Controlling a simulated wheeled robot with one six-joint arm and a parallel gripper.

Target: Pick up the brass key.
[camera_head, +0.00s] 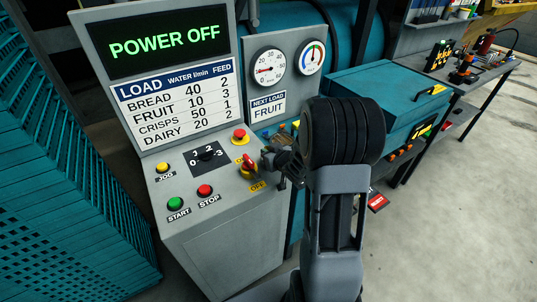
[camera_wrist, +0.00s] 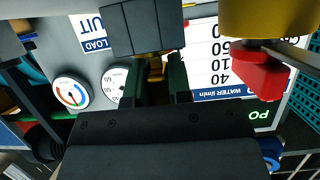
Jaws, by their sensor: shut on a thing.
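My gripper (camera_head: 283,160) is at the right edge of the control panel, beside the red switch handle (camera_head: 250,167). In the wrist view its dark fingers (camera_wrist: 150,42) are closed together. A small brass-coloured piece, the brass key (camera_wrist: 155,70), shows between them, and the fingers are shut on it. Most of the key is hidden by the fingers. In the head view I cannot make out the key behind my wrist. I cannot tell whether it touches the panel.
The grey control panel (camera_head: 225,240) has green START (camera_head: 175,203) and red STOP (camera_head: 204,190) buttons and a red emergency button (camera_head: 239,134). Its screen (camera_head: 160,42) reads POWER OFF. A red control (camera_wrist: 260,72) looms close in the wrist view. Teal machinery (camera_head: 375,95) stands at right.

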